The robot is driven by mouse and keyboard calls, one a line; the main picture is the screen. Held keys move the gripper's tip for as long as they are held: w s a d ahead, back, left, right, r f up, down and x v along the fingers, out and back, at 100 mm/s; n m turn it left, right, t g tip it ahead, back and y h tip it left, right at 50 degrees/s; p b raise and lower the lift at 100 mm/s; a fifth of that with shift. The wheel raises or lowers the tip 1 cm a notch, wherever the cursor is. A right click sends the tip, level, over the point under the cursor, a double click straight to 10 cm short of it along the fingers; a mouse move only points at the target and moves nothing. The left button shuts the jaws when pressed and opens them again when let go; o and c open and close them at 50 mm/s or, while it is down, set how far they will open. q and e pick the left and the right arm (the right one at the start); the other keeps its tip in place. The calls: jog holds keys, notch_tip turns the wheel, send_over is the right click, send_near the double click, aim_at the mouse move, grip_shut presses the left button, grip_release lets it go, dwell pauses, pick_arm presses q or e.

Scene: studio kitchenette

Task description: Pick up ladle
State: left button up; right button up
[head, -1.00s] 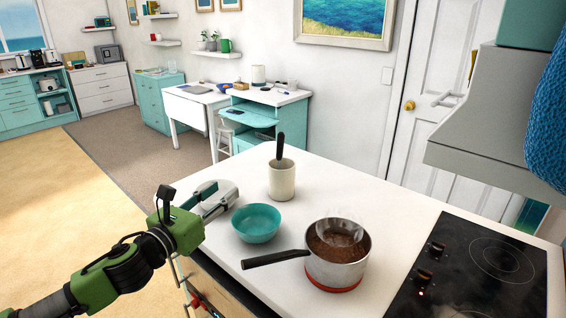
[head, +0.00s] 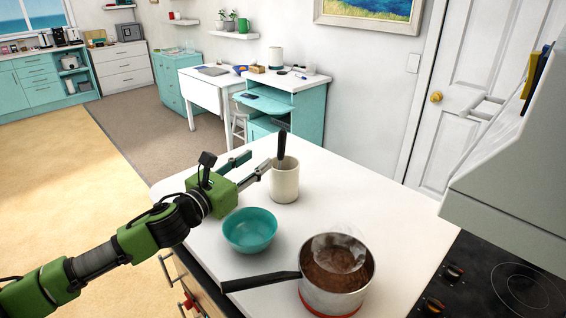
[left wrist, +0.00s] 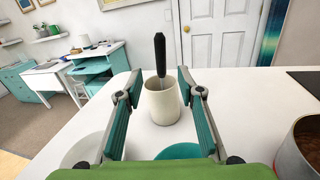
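The ladle (head: 281,146) stands upright in a cream crock on the white counter, its black handle sticking up. In the left wrist view the ladle (left wrist: 160,54) shows a black grip and a thin metal shaft, with its lower end hidden in the crock (left wrist: 161,102). My left gripper (head: 260,165) is open and empty, just left of the crock in the head view. In the left wrist view its two teal-padded fingers (left wrist: 157,80) are spread, with the crock and ladle seen between them, farther off. My right gripper is not in view.
A teal bowl (head: 250,229) sits on the counter below my left gripper. A steaming pot (head: 337,292) of brown food, its handle pointing left, stands at the front. The black cooktop (head: 480,280) is at right, under a range hood (head: 540,170).

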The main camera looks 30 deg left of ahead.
aim_at(279, 147)
pick_arm(q)
jog(key=w, duration=0.2)
jog(key=w+p, duration=0.1)
jog(key=w, duration=0.2)
jog(key=shift+w+d+f+p, duration=0.1)
jog(key=shift+w+d+p, duration=0.2)
jog(key=shift+w+d, duration=0.1)
jog(key=w+p, duration=0.1)
jog(key=w, duration=0.1)
jog(key=w+p, duration=0.1)
jog(key=w, duration=0.1)
jog(key=shift+w+d+f, duration=0.15)
jog(key=shift+w+d, duration=0.05)
jog(key=shift+w+d+f, duration=0.1)
jog(key=shift+w+f, duration=0.1)
jog(key=shift+w, duration=0.3)
grip_shut()
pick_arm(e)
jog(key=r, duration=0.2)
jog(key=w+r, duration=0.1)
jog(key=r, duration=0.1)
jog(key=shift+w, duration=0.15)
